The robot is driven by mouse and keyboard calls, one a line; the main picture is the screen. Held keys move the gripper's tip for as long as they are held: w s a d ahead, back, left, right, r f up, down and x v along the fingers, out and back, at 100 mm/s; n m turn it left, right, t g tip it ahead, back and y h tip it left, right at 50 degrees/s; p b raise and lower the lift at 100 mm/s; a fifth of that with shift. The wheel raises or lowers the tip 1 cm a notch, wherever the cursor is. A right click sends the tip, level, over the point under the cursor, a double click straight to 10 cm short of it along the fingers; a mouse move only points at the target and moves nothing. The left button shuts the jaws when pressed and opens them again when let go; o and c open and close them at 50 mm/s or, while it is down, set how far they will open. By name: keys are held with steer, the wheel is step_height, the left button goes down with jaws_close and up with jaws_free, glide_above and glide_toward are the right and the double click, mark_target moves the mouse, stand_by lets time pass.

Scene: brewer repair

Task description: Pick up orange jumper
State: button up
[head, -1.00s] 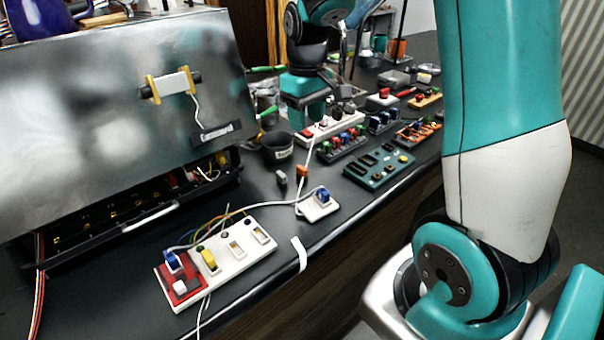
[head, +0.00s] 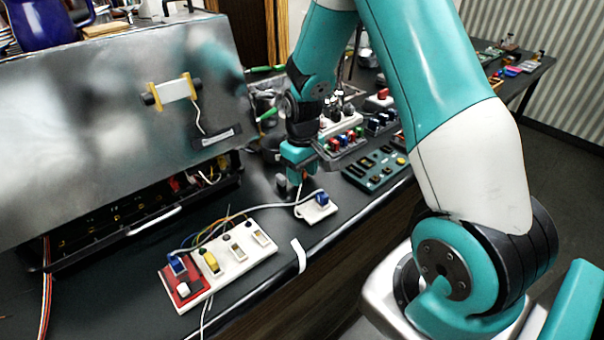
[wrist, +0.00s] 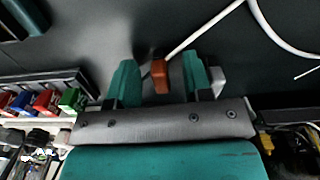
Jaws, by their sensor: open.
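The orange jumper (wrist: 159,76) shows in the wrist view as a small orange-brown block on the dark counter, with a white cable at its upper end. It lies between the two teal fingers of my gripper (wrist: 160,78), with a visible gap on each side. My gripper is open and holds nothing. In the head view my gripper (head: 297,178) is low over the counter, and it hides the orange jumper there. A small grey block (wrist: 217,80) is just outside the right finger in the wrist view. I cannot tell the height of the fingers above the counter.
A white module with a blue plug (head: 318,208) sits close by, and a white and red socket strip (head: 222,262) is nearer. A green panel (head: 376,168) lies to the right. The metal brewer case (head: 110,130) stands on the left. White cables cross the counter.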

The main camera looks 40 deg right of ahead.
jaws_close()
stand_by(0.3)
